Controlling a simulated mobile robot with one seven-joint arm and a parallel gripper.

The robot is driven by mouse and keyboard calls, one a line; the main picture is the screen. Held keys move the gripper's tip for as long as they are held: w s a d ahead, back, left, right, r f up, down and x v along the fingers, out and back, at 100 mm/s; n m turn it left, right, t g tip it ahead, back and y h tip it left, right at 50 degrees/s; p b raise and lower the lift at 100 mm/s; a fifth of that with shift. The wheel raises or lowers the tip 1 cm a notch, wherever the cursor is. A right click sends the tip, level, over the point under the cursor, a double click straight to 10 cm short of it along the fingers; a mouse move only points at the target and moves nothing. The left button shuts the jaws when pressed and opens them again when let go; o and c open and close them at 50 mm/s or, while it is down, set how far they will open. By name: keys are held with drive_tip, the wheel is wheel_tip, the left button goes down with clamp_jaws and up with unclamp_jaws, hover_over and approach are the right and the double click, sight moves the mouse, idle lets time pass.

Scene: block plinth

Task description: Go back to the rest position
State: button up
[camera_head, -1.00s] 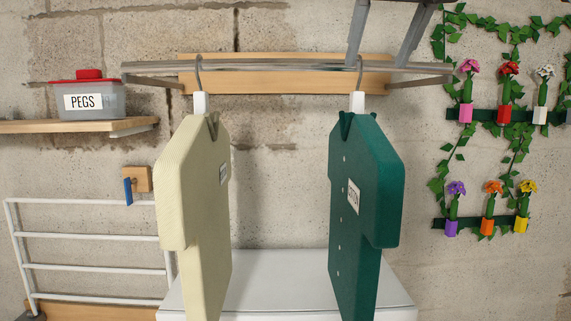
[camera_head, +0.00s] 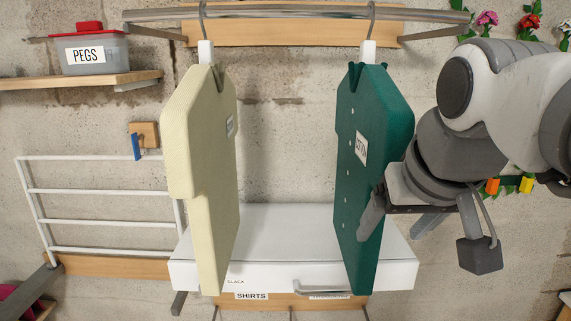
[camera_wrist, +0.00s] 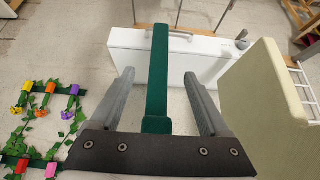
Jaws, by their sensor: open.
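My gripper (camera_head: 394,236) is at the right of the head view, by the front edge of the dark green shirt (camera_head: 372,130). Its jaws are open. In the wrist view, the narrow edge of the green shirt (camera_wrist: 158,80) shows between the two spread fingers (camera_wrist: 158,76); I cannot tell whether it lies within their reach. The shirt hangs upright from a hook on the metal rail (camera_head: 290,15). One finger covers a little of the shirt in the head view.
A cream shirt (camera_head: 205,150) hangs to the left on the same rail. A white box (camera_head: 290,270) sits below the shirts. A white rack (camera_head: 100,192) and a PEGS tub (camera_head: 90,55) on a shelf (camera_head: 80,82) are at left. Flowers (camera_head: 487,18) line the right wall.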

drive_tip(key=s+f+b, duration=0.3)
drive_tip(key=f, duration=0.7)
drive_tip(key=s+f+g+b, duration=0.1)
drive_tip(key=s+f+b, duration=0.3)
drive_tip(key=f, duration=0.7)
drive_tip(key=shift+f+b, duration=0.25)
drive_tip(key=shift+b, duration=0.05)
